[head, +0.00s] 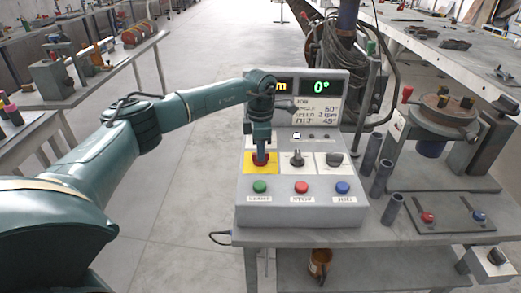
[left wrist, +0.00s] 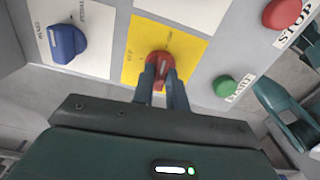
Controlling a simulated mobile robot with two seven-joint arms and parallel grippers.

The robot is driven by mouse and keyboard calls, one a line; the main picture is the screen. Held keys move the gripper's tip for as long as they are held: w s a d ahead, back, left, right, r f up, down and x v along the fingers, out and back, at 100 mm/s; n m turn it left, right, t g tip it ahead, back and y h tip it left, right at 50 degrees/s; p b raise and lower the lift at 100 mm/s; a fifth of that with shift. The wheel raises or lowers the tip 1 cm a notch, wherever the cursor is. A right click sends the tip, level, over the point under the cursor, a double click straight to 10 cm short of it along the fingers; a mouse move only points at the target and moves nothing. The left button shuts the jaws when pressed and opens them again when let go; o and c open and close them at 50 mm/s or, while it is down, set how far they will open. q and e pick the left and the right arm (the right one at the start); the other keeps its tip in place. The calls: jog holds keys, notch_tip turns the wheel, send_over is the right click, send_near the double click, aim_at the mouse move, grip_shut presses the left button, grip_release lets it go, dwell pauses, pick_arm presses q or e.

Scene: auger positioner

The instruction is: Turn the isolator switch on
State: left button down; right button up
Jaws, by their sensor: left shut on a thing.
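The isolator switch is a red rotary knob (head: 260,158) on a yellow plate (head: 249,169), at the left of the grey control box (head: 300,214). The red knob also shows in the left wrist view (left wrist: 160,62), with a pale mark on its near side; the small lettering on the plate is too blurred to read. My left gripper (head: 261,152) points down onto the knob, and its two fingers (left wrist: 163,82) are shut on either side of it. The fingers hide part of the knob. My right gripper is not in view.
Green (head: 260,187), red (head: 301,187) and blue (head: 342,187) push buttons line the box front. Two dark selector knobs sit right of the yellow plate. A blue knob (left wrist: 67,43) is on the box's side. The display (head: 320,87) reads 0°. Grey tubes stand at right.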

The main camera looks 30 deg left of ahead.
pick_arm(q)
jog(key=shift+r+m, duration=0.1)
jog(key=shift+m, duration=0.6)
jog(key=c, duration=1.4)
grip_release()
notch_tip(320, 180, up, 13)
jog(key=b, duration=0.1)
